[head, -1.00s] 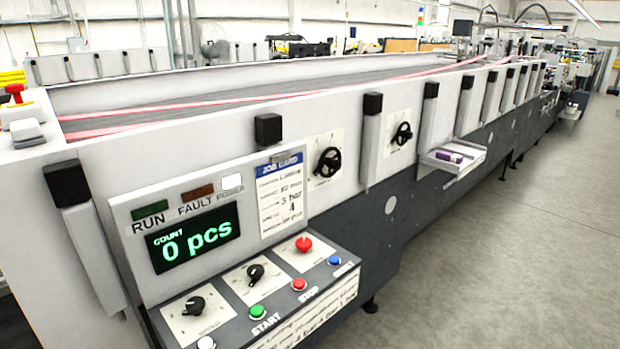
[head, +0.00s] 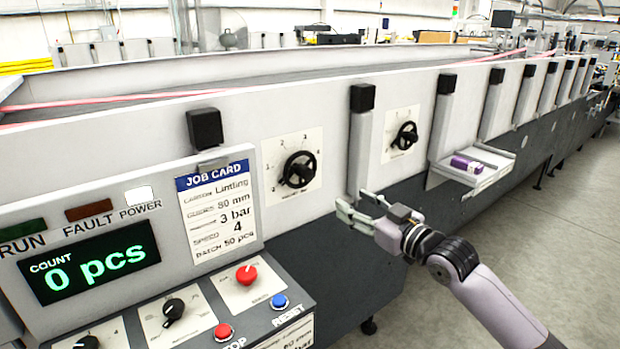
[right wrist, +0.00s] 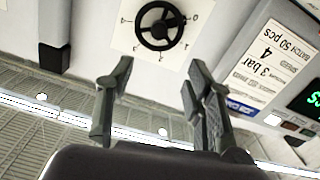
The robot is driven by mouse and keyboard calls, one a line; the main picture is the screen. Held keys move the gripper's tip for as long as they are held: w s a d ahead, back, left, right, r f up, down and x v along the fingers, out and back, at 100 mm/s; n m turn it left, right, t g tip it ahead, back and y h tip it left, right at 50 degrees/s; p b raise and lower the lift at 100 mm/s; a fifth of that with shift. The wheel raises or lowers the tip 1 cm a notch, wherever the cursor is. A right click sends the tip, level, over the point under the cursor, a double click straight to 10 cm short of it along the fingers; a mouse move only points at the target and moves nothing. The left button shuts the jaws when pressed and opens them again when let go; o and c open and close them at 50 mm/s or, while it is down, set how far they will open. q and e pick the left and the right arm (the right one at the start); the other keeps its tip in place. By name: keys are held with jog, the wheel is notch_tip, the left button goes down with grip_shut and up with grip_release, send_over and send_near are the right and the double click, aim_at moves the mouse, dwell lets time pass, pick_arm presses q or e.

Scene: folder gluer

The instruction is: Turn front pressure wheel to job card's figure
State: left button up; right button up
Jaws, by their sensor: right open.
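The job card (head: 218,208) hangs on the control panel and reads 3 bar, guides 80 mm, speed 4 and batch 50 pcs. Two black handwheels are on the machine's side. The nearer wheel (head: 299,169) sits right of the card on a white numbered dial plate; the other wheel (head: 404,136) is farther right. My right gripper (head: 356,204) is open and empty, below and right of the nearer wheel, apart from it. In the right wrist view that wheel (right wrist: 160,25) shows upside down beyond the open fingers, with the card (right wrist: 272,65) at right. My left gripper is out of view.
A black-capped upright (head: 361,140) stands between the two wheels. A shelf (head: 483,180) with a purple box (head: 467,163) sticks out farther right. The control desk has a red knob (head: 246,274) and a blue reset button (head: 279,301). Open floor lies at right.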

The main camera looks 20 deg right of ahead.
aim_at(310, 175)
jog(key=p+x, duration=0.3)
jog(key=x, duration=1.3)
jog(key=shift+w+d+f, duration=0.1)
jog(key=shift+d+f, duration=0.05)
jog(key=shift+w+a, duration=0.2)
jog(key=shift+w, duration=0.3)
jog(key=shift+c, duration=0.2)
grip_shut()
